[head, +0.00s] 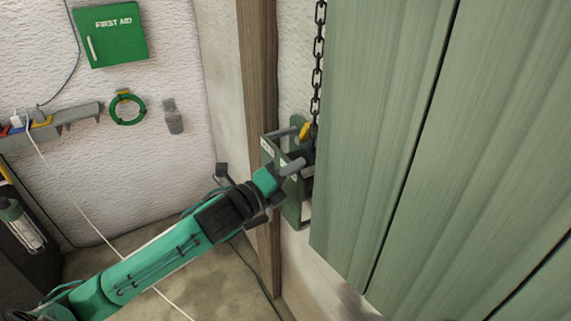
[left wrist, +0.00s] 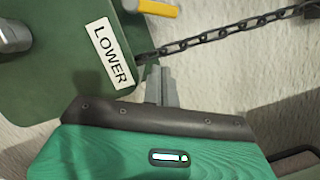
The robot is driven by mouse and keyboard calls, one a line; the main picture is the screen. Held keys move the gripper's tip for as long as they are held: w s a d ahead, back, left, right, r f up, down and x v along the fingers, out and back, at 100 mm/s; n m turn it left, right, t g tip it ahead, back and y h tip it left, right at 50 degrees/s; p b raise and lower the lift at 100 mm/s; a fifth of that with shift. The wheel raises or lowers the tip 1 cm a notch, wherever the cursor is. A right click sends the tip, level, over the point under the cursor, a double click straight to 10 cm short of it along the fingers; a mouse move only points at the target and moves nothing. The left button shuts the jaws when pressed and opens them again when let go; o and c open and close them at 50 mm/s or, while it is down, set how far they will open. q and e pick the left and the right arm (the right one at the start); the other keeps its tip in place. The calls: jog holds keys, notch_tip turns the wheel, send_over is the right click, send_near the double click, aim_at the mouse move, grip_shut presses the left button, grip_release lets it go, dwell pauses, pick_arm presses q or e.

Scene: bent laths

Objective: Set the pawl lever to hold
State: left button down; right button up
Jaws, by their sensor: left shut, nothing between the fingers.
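A green bracket box (head: 292,212) is on the wall beside the wooden post, with a chain running down to it. A yellow piece (head: 304,131), perhaps the pawl lever's grip, shows at its top; it also shows at the top edge of the left wrist view (left wrist: 155,8). A white label reading LOWER (left wrist: 113,55) is on the green plate (left wrist: 65,60). No HOLD label is readable. My left gripper (head: 292,167) is in front of the box, its grey fingers (left wrist: 161,84) shut and empty, close to the label and chain. Whether they touch anything is unclear. The lever's position is partly hidden.
The chain (head: 318,65) hangs close to the green slatted panel (head: 390,130), which fills the right side. The wooden post (head: 258,70) stands left of the box. A first aid box (head: 110,35) and a green ring (head: 127,108) are on the left wall.

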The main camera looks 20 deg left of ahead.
aim_at(303, 140)
pick_arm(q)
jog(key=x, duration=0.2)
jog(key=p+x, duration=0.1)
jog(key=x, duration=0.1)
jog(key=p+x, duration=0.1)
jog(key=x, duration=0.1)
jog(key=shift+s+d+r, duration=0.1)
jog(key=shift+r, duration=0.2)
jog(key=w+a+p, duration=0.1)
jog(key=w+a+r+p, duration=0.1)
jog(key=shift+w+a+r, duration=0.1)
jog(key=shift+a+r, duration=0.05)
jog(key=shift+a, duration=0.25)
jog(key=shift+a, duration=0.15)
